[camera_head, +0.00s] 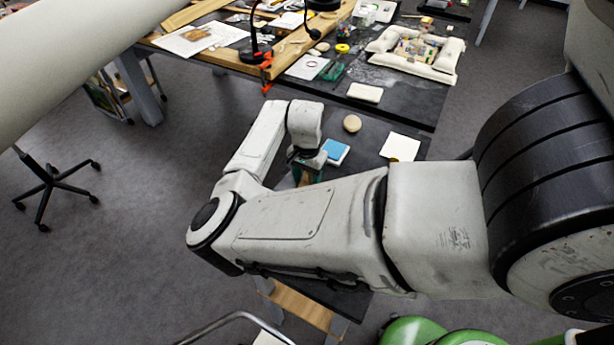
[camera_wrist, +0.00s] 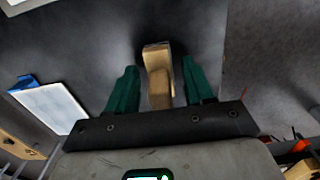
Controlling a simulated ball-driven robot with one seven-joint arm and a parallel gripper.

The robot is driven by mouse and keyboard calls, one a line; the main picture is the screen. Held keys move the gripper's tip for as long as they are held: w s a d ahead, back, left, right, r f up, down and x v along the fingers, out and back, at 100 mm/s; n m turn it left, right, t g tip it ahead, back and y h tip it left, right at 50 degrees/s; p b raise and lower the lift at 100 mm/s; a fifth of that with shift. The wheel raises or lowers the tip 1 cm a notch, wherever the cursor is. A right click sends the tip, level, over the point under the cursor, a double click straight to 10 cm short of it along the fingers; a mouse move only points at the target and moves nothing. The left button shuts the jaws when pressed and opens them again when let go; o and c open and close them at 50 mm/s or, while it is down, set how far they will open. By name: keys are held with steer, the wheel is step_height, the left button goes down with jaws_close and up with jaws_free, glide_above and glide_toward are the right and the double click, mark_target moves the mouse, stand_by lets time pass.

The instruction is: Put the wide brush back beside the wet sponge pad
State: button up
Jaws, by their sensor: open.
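The wide brush (camera_wrist: 158,78), a tan wooden piece, shows between my gripper's (camera_wrist: 160,67) two green fingers in the wrist view. The fingers are spread, with a gap on each side of it. I cannot tell its height relative to the table, and its bristles are not clear. In the head view my gripper (camera_head: 308,168) is over the near dark table, mostly hidden by my arm. A blue-topped pad (camera_head: 335,151), which looks like the sponge pad, lies just right of it. A pale pad with a blue edge (camera_wrist: 52,106) shows at left in the wrist view.
On the near table are a round beige object (camera_head: 352,123) and a cream square (camera_head: 400,147). A pale block (camera_head: 365,92) lies on the farther table, with a cushioned tray (camera_head: 416,52) beyond. My arm hides much of the near table.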

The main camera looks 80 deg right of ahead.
steer(key=shift+r, duration=0.1)
step_height(320, 180, up, 12)
steer(key=shift+r+b, duration=0.1)
steer(key=shift+b, duration=0.6)
